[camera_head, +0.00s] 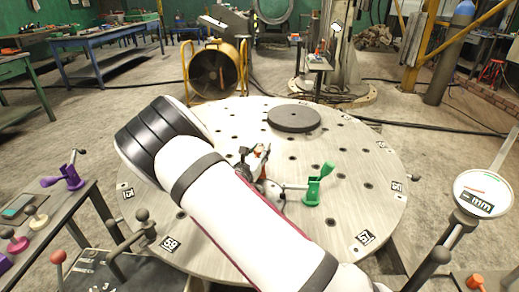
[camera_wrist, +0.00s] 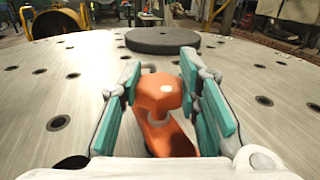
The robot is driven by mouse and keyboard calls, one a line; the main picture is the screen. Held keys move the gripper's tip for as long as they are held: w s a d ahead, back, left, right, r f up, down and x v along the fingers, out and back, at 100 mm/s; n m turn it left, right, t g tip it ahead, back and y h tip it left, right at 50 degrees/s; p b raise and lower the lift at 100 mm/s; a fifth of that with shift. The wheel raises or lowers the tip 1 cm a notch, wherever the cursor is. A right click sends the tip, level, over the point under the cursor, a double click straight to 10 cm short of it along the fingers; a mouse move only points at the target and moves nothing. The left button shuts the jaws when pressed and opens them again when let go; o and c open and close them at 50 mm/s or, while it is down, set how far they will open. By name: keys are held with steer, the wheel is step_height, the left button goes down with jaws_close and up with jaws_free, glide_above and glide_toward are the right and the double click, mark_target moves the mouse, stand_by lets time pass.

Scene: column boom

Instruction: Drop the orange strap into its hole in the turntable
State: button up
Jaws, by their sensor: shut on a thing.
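The round grey turntable (camera_head: 350,165) has many dark holes, and one large hole (camera_wrist: 72,163) shows left of my gripper. In the head view my gripper (camera_head: 257,160) is over the middle of the turntable, partly behind my arm, with little of the strap showing.
A green clamp (camera_head: 316,187) stands on the turntable to the right of my gripper. A dark round disc (camera_head: 294,118) lies behind. A purple clamp (camera_head: 66,175) stands on the left bench. A round gauge (camera_head: 484,194) is at the right. The turntable's right side is mostly clear.

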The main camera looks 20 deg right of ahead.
steer(key=shift+f, duration=0.1)
stand_by(0.4)
steer(key=shift+r+p, duration=0.55)
steer(key=shift+r, duration=0.25)
steer(key=shift+p, duration=0.3)
stand_by(0.7)
steer(key=shift+f+b, duration=0.35)
steer(key=shift+f, duration=0.45)
stand_by(0.3)
steer(key=o, duration=0.9)
steer(key=shift+r+p, duration=2.35)
steer(key=shift+r, duration=1.3)
